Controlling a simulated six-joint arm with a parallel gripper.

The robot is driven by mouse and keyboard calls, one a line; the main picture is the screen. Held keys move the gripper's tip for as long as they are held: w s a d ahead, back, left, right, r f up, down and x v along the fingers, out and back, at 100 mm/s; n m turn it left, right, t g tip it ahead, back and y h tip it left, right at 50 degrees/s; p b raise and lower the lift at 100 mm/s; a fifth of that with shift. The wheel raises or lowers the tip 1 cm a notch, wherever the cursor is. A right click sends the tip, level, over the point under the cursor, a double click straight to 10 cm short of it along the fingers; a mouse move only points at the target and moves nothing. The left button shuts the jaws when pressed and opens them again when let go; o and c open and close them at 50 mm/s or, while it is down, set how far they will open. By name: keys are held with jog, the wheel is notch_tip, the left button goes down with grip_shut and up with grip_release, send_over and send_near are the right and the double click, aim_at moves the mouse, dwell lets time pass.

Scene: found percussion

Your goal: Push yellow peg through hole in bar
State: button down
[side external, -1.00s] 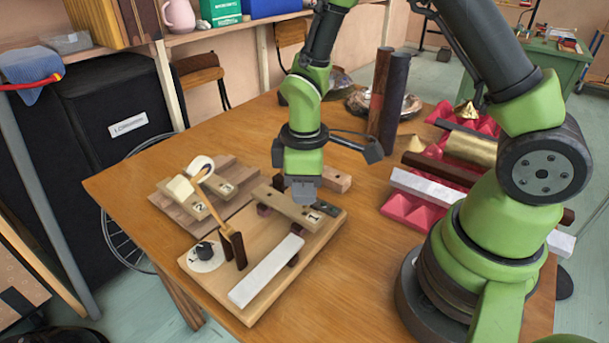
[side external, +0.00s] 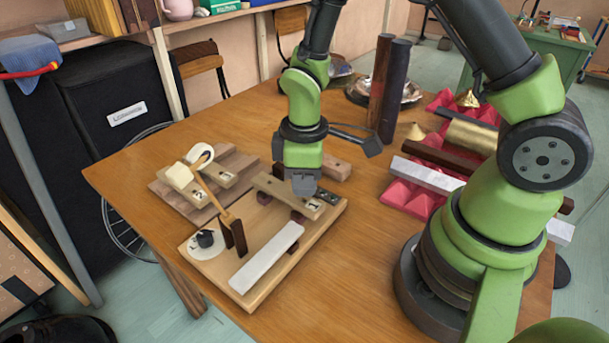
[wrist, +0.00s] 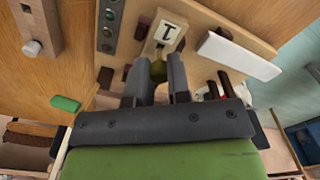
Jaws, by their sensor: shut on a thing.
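My gripper (side external: 303,190) points down at the wooden bar marked 1 (side external: 272,190), close to its numbered end. In the wrist view, my gripper (wrist: 160,80) is shut on a dull yellow peg (wrist: 158,70), of which only a small part shows between the fingers. The peg sits close to the bar's end (wrist: 156,48), beside its number tag. The hole is hidden, and I cannot tell whether the peg is in it. In the side view the peg is hidden by the gripper.
A dark plate with buttons (side external: 327,196) is right of the gripper. Tall cylinders (side external: 393,92) and red foam (side external: 412,190) stand farther right.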

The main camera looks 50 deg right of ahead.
jog(key=shift+f, duration=1.35)
dwell(0.4)
jog(key=c, duration=1)
grip_release()
notch_tip(320, 180, up, 10)
jog(key=shift+f, duration=0.15)
jog(key=s+r+m+t+y, duration=0.2)
jog(key=s+r+m+t, duration=0.5)
jog(key=r, duration=0.9)
jog(key=shift+s+a+m, duration=0.2)
jog(key=shift+s+m, duration=1.7)
jog(key=shift+s, duration=0.85)
